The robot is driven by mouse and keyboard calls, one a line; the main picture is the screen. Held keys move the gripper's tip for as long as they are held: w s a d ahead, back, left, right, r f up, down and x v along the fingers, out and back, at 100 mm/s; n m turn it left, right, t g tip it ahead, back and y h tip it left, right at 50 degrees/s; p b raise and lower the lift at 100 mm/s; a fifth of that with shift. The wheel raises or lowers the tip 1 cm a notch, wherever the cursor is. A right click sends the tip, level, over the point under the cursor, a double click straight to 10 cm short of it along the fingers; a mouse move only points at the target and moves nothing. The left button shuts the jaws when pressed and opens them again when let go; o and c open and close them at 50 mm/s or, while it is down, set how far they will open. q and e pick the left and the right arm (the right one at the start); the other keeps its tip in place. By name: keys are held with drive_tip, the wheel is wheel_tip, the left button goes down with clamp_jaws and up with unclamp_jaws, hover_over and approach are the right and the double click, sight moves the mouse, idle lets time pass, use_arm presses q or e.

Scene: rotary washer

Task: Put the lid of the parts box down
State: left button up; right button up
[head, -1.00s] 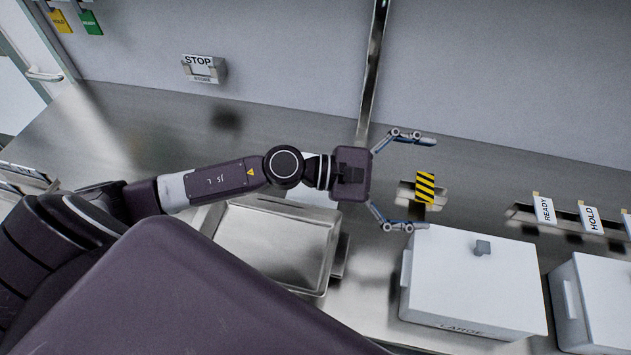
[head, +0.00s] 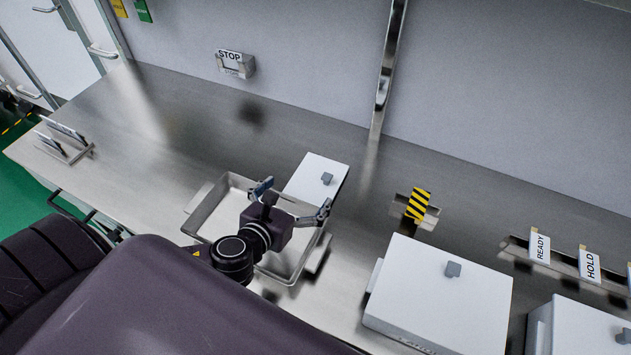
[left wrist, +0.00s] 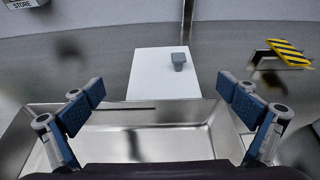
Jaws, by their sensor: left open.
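A flat white lid (head: 330,172) with a small grey knob lies at the back edge of the metal tray. It also shows ahead in the left wrist view (left wrist: 150,75); I cannot tell whether its near edge rests on the tray's rim. My left gripper (head: 293,198) is open and empty over the tray, its fingers spread toward the lid's near edge. In the left wrist view its fingers (left wrist: 162,92) stand on either side of the lid, apart from it. A white box marked LARGE (head: 430,305) with a grey knob on top stands to the right. My right gripper is out of view.
The shallow metal tray (head: 205,218) looks empty. A yellow-black striped block (head: 418,205) stands in a small metal holder behind the large box. Another white box (head: 580,335) and a rack with READY (head: 540,247) and HOLD tags are at right. The counter's left side is mostly clear.

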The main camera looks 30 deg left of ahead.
use_arm(q)
approach(320, 173)
drive_tip(key=shift+w+a+r+p, duration=0.15)
drive_tip(key=shift+w+p, duration=0.05)
drive_tip(key=shift+w, duration=0.15)
drive_tip(key=shift+w+a+r+p, duration=0.15)
drive_tip(key=shift+w+p, duration=0.05)
drive_tip(key=shift+w, duration=0.15)
drive_tip(key=shift+w+f, duration=0.15)
drive_tip(key=shift+w, duration=0.15)
drive_tip(key=shift+w+f, duration=0.35)
drive_tip(key=shift+w, duration=0.15)
drive_tip(key=shift+d+f+p+x, duration=0.15)
drive_tip(key=shift+p+x, duration=0.15)
drive_tip(key=shift+x, duration=0.8)
drive_tip(key=shift+d+f+p+x, duration=0.1)
drive_tip(key=shift+f+p+x, duration=0.15)
drive_tip(key=shift+x, duration=0.85)
drive_tip(key=shift+s, duration=0.2)
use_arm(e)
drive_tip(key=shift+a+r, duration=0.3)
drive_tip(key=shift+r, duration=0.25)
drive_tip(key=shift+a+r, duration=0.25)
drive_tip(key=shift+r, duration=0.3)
use_arm(q)
drive_tip(key=c, duration=1)
drive_tip(key=shift+r, duration=0.1)
drive_tip(key=shift+r, duration=0.1)
